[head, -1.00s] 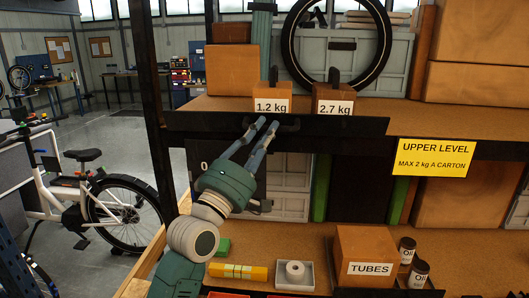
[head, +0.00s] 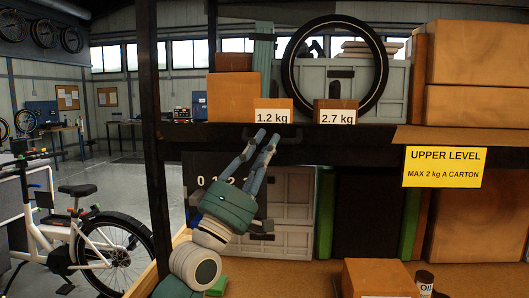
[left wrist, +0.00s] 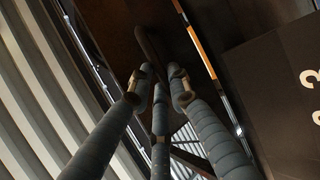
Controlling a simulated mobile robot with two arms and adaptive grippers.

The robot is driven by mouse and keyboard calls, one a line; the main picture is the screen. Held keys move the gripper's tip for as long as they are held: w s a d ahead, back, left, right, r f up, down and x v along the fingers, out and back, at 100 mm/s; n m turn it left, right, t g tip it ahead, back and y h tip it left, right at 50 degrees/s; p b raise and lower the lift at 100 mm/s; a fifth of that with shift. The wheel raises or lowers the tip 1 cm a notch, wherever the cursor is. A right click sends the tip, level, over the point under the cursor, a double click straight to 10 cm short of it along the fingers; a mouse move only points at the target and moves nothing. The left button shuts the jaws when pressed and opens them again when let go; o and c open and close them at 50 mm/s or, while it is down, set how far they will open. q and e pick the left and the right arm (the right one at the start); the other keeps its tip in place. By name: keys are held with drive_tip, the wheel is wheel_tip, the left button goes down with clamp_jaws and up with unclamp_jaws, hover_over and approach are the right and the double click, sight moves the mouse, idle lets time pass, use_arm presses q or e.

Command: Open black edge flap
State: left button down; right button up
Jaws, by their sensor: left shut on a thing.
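The black edge flap (head: 350,136) is a long dark strip along the front of the upper shelf. It stands upright before the lower edges of the cartons. A dark handle sits on its front face and also shows in the left wrist view (left wrist: 148,48). My left gripper (head: 267,136) reaches up from below with its fingers at the handle, shut on it. In the left wrist view the blue-grey fingers (left wrist: 158,78) close around the handle's end. The exact contact is dark and hard to see. My right gripper is not in view.
Cartons marked 1.2 kg (head: 273,108) and 2.7 kg (head: 335,110) stand just behind the flap, before a tyre (head: 290,60). A yellow sign (head: 444,166) hangs at right. A black numbered panel (head: 196,172) is behind my left arm. A TUBES carton (head: 378,276) stands below.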

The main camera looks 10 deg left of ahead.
use_arm(q)
drive_tip(key=c, duration=1.6)
unclamp_jaws()
drive_tip(key=v, duration=1.2)
drive_tip(key=shift+w, duration=0.1)
